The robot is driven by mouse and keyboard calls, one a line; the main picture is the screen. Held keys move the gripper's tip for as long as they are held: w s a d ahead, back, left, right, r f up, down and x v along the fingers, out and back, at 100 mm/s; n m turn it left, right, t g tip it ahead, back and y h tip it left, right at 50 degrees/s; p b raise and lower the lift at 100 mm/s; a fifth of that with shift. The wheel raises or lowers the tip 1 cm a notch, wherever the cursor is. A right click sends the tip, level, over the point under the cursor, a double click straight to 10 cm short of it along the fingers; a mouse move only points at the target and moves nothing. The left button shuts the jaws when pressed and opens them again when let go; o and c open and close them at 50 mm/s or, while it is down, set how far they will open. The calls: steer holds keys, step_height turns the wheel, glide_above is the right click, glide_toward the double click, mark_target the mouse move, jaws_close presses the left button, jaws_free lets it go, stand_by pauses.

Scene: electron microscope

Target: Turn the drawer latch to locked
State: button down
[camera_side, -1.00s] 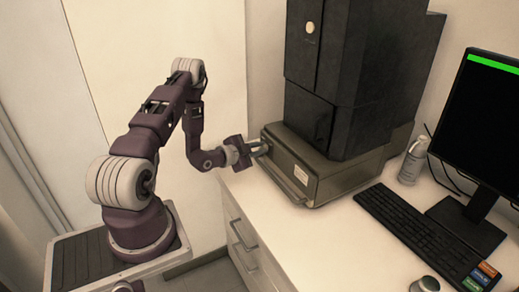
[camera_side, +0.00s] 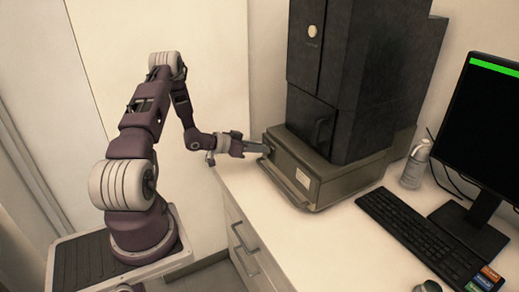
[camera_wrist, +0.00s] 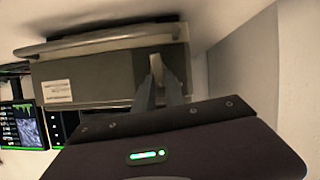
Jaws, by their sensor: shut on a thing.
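The drawer unit (camera_side: 305,178) is an olive-grey box at the base of the dark microscope column, with a long bar handle along its front. It also shows in the wrist view (camera_wrist: 105,76), with the handle near the top of that picture. The drawer latch (camera_wrist: 156,68) is a small pale lever on the drawer front, roughly upright in the wrist picture. My gripper (camera_side: 264,149) reaches the left end of the drawer front. Its two fingers, also in the wrist view (camera_wrist: 160,88), are shut on the latch. In the side view the fingers hide the latch.
The dark microscope column (camera_side: 345,80) stands on the drawer unit. The counter's left edge lies below my gripper.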

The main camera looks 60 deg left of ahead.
steer(key=n+h, duration=0.2)
steer(key=shift+w+a+n, duration=0.2)
steer(key=shift+a+n, duration=0.15)
steer(key=shift+n, duration=0.05)
steer(key=shift+a+f+n+t+h, duration=0.15)
steer(key=shift+n+h, duration=0.15)
steer(key=shift+n, duration=0.25)
steer(key=shift+a+f+n+t+h, duration=0.15)
steer(key=shift+n+h, duration=0.15)
steer(key=shift+n, duration=0.25)
steer(key=shift+r, duration=0.1)
steer(key=c, duration=1.4)
jaws_free()
steer(key=shift+w+d, duration=0.1)
